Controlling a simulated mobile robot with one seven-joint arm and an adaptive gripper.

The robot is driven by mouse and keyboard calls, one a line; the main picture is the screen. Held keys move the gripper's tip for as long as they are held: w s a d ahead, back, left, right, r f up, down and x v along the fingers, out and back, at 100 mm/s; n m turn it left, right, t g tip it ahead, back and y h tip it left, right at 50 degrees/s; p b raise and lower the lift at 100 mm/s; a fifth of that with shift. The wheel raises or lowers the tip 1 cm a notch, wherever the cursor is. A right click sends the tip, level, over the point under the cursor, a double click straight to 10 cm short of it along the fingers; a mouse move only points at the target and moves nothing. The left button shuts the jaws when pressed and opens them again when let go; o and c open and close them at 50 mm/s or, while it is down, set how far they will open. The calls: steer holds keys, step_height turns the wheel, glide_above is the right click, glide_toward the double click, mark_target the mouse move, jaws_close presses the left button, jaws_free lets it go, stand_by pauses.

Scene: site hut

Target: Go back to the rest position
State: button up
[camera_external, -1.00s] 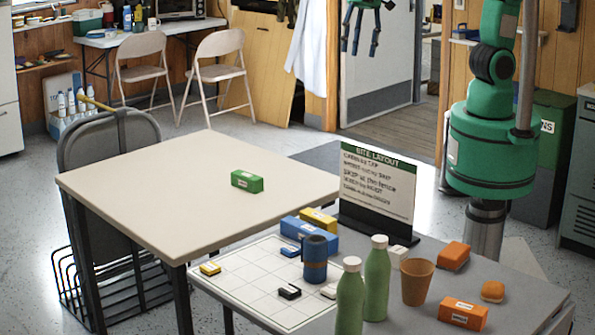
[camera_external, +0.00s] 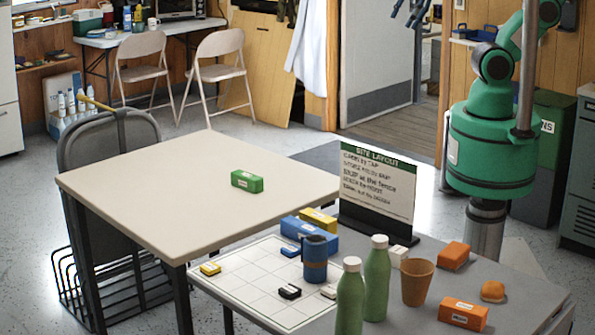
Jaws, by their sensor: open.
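My gripper (camera_external: 408,12) is at the top edge of the view, up in front of the doorway. Only its fingers show, dark blue-grey and spread apart, with nothing between them. It is well above both tables and touches nothing. My green arm rises at the right; its upper part runs out of the picture at the top.
A beige table (camera_external: 130,185) bears a green block (camera_external: 246,181). The grey table (camera_external: 520,285) in front holds a gridded board (camera_external: 235,285), small blocks, a blue cup (camera_external: 315,262), two green bottles (camera_external: 376,280), an orange-brown cup (camera_external: 416,283) and a layout sign (camera_external: 378,185).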

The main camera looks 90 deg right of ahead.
steer(key=shift+s+d+f+m, duration=0.15)
steer(key=shift+s+d+m, duration=0.15)
steer(key=shift+s+d, duration=0.15)
